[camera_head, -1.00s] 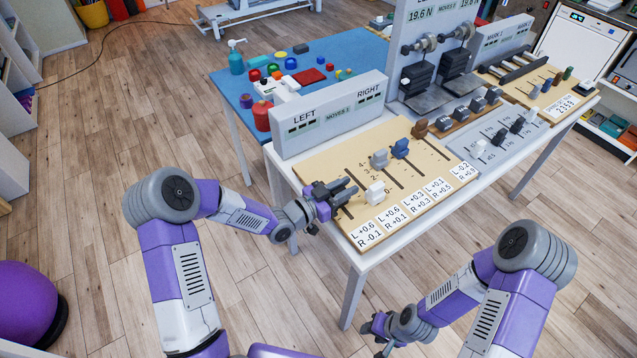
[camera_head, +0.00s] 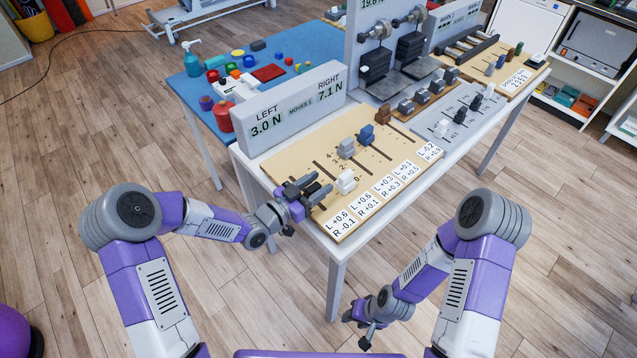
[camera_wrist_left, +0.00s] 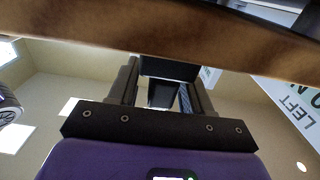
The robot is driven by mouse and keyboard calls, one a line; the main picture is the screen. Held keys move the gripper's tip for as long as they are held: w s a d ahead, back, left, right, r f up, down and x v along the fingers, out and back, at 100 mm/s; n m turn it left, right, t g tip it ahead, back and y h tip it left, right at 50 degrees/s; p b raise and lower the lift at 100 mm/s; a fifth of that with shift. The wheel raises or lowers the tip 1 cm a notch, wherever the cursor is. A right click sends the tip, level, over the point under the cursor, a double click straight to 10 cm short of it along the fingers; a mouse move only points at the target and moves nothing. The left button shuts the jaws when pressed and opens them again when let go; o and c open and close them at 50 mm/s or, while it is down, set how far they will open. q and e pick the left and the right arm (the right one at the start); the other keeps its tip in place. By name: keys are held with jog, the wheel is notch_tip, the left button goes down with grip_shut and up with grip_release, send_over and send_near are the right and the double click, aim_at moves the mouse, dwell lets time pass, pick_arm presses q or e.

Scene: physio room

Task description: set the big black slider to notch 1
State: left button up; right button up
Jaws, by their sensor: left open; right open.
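My left gripper (camera_head: 320,183) is open at the near left end of the wooden slider board (camera_head: 296,158), over the slot nearest the LEFT label. In the left wrist view a black block (camera_wrist_left: 168,68), seemingly the big black slider, shows between the two open fingers. I cannot tell if they touch it; in the head view the gripper mostly hides it. Its notch cannot be read. Right of it, a white slider (camera_head: 345,181), a grey slider (camera_head: 346,148), a blue slider (camera_head: 367,135) and a brown slider (camera_head: 382,113) stand in their slots. My right gripper (camera_head: 356,327) is open and empty, low in front of the table.
The display panel (camera_head: 291,110) behind the board reads LEFT 3.0 N, RIGHT 7.1 N. A grey plate with small black and white sliders (camera_head: 442,129) lies to the right. A blue mat table (camera_head: 190,92) with small items stands behind. The white slider is close beside my left fingers.

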aim_at(307, 193)
pick_arm(q)
jog(key=p+v, duration=0.1)
jog(key=v, duration=0.6)
dwell(0.4)
